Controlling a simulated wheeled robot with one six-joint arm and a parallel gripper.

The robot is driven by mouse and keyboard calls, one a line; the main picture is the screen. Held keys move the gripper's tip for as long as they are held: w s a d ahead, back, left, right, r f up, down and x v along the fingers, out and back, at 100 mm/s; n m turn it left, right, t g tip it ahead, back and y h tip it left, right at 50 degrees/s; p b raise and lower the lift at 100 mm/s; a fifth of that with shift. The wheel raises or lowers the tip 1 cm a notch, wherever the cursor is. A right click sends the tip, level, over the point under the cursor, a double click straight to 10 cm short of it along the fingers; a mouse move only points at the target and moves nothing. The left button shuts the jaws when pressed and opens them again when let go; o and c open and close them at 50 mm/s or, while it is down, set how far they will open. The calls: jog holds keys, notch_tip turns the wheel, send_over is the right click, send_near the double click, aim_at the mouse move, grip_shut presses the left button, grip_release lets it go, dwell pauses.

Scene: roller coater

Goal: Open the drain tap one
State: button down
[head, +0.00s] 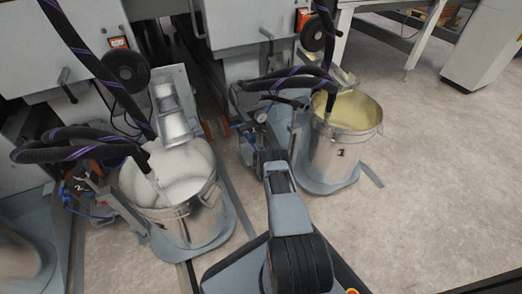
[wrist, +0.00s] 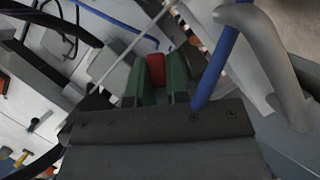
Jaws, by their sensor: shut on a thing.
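In the wrist view, my gripper (wrist: 157,88) has two green fingers shut on a red handle (wrist: 156,68), which appears to be that of drain tap one. The tap's body is mostly hidden behind the fingers. In the head view, my arm reaches up from the bottom to the pump and hoses left of the steel bucket marked 1 (head: 342,160). The gripper's fingertips and the red handle cannot be made out there.
A blue hose (wrist: 216,68) and a thick grey pipe (wrist: 268,50) pass close to the right of my gripper. A second bucket (head: 187,222) with white liquid stands at left, by the pump marked 2 (head: 80,187). The floor (head: 440,190) at right is clear.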

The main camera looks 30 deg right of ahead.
jog(key=m+y, duration=0.1)
jog(key=m, duration=0.1)
jog(key=a+f+m+y, duration=0.1)
jog(key=m+y, duration=0.1)
jog(key=shift+w+a+f+m+g, duration=0.1)
jog(key=shift+a+m+g, duration=0.1)
jog(key=shift+m+g, duration=0.1)
jog(key=shift+w+a+f+m+y, duration=0.1)
jog(key=shift+a+m+y, duration=0.25)
jog(key=shift+m+y, duration=0.3)
jog(key=shift+a+f+m+y, duration=0.1)
jog(key=shift+a+m+y, duration=0.3)
jog(key=shift+m, duration=0.45)
jog(key=c, duration=1.1)
grip_release()
jog(key=shift+r, duration=0.1)
jog(key=p+v, duration=0.7)
jog(key=v, duration=0.7)
jog(key=shift+p, duration=0.3)
jog(key=shift+d, duration=0.1)
